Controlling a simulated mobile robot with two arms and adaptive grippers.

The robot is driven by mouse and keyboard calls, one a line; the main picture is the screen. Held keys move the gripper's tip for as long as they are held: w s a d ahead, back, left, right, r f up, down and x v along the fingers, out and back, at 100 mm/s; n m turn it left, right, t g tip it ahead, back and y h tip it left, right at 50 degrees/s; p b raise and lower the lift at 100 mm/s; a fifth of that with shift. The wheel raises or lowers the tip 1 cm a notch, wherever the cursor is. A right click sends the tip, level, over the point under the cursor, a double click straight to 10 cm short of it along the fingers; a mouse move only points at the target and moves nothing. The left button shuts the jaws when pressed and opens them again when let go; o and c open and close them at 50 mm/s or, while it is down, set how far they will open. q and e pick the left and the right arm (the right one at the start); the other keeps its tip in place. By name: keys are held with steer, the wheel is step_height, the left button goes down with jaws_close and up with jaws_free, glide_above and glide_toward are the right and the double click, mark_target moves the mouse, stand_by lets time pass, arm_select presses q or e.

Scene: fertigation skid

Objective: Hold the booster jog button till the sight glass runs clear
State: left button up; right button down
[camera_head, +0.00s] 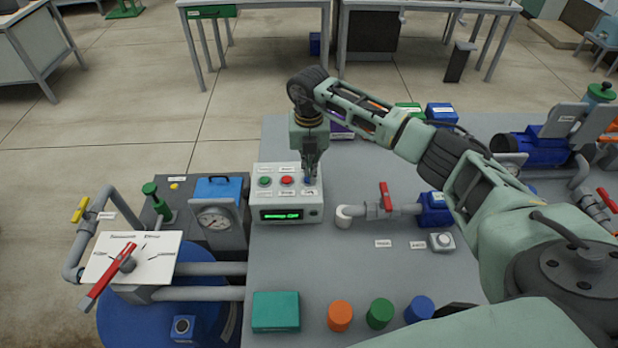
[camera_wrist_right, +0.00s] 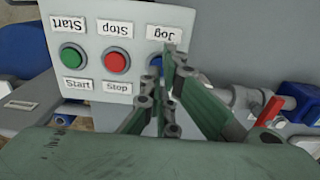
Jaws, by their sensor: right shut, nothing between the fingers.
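The white control box (camera_head: 288,200) stands on the grey skid top. It carries a green Start button (camera_wrist_right: 73,57), a red Stop button (camera_wrist_right: 117,62) and a blue Jog button (camera_wrist_right: 154,66), partly hidden by my fingers. Its display (camera_head: 283,215) shows green text that seems to read "Booster OFF". My right gripper (camera_head: 309,178) points down with shut, empty fingers at the Jog button; the wrist view also shows its fingers (camera_wrist_right: 165,75) there. Whether the tip touches or presses the button I cannot tell. I cannot pick out the sight glass. My left gripper is not in view.
A pipe with a red-handled valve (camera_head: 385,196) lies right of the box. A gauge (camera_head: 214,219) and blue case (camera_head: 219,188) stand left. A teal box (camera_head: 276,311) and orange, green and blue caps line the front. The skid top between is mostly clear.

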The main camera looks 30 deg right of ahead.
steer(key=shift+f+b, duration=0.75)
steer(key=shift+f, duration=0.4)
stand_by(6.8)
